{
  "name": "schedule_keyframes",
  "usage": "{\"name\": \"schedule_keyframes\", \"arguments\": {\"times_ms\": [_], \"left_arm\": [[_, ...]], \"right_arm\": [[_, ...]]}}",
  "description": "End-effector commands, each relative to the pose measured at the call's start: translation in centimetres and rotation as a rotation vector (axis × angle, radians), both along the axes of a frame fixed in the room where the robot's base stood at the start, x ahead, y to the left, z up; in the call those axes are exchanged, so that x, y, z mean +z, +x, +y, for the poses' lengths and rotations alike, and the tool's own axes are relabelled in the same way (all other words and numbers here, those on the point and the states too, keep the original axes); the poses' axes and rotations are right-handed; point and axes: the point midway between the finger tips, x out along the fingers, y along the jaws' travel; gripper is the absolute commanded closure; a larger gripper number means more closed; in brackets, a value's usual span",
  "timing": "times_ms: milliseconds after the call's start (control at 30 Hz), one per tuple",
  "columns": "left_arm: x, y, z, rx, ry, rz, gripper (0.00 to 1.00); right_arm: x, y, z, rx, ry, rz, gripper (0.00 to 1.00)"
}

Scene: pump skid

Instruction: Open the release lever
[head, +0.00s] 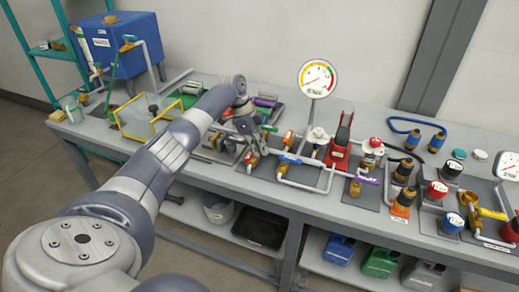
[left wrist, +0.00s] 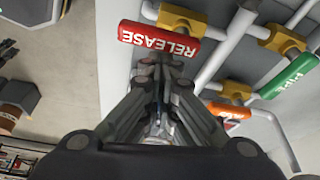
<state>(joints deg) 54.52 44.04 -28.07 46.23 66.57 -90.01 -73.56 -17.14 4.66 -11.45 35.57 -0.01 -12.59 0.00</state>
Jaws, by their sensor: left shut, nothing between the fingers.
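The release lever (left wrist: 160,41) is a red handle with white RELEASE lettering, upside down in the left wrist view. It joins a brass valve body (left wrist: 183,20) on grey pipework. My left gripper (left wrist: 160,66) is shut and empty, its fingertips just below the red handle in that view. I cannot tell whether they touch it. In the head view my left gripper (head: 255,145) is over the pipework on the bench, and the arm and fingers hide much of the lever area. My right gripper is not in view.
A green lever (left wrist: 290,83) and an orange lever (left wrist: 229,112) sit close by on the same pipework. A pressure gauge (head: 317,78) and a red upright lever unit (head: 340,145) stand to the right. A blue tank (head: 120,45) stands at the back left of the bench.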

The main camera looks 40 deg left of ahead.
Motion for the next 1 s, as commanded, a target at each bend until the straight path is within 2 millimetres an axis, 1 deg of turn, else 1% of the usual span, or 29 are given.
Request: {"name": "schedule_keyframes", "arguments": {"times_ms": [67,167,267,300,333,400,600,700,833,1000], "left_arm": [[0.1,0.1,-0.3,0.001,0.002,0.000,1.00],[0.3,0.6,-1.7,-0.001,0.001,0.000,1.00],[0.5,1.2,-3.8,-0.003,-0.001,0.001,1.00],[0.6,1.5,-4.8,-0.002,-0.003,0.000,1.00],[0.9,1.5,-3.9,0.005,0.003,-0.005,1.00],[2.4,1.3,-3.2,0.006,0.004,-0.007,1.00],[6.5,0.8,-1.9,0.005,0.001,-0.005,1.00],[7.9,0.6,-1.5,0.004,0.001,-0.002,1.00],[9.0,0.5,-1.2,0.003,0.001,0.000,1.00],[9.5,0.4,-1.1,0.003,0.001,0.001,1.00]], "right_arm": [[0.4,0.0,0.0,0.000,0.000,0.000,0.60],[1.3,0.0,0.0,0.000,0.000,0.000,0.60],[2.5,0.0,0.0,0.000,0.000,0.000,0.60],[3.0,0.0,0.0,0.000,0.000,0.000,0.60],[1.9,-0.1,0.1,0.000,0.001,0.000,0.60],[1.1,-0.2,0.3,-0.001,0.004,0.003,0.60],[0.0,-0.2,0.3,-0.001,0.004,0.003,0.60],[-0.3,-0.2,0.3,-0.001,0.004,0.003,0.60],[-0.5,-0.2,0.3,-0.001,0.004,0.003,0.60],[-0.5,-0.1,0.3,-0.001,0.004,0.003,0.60]]}}
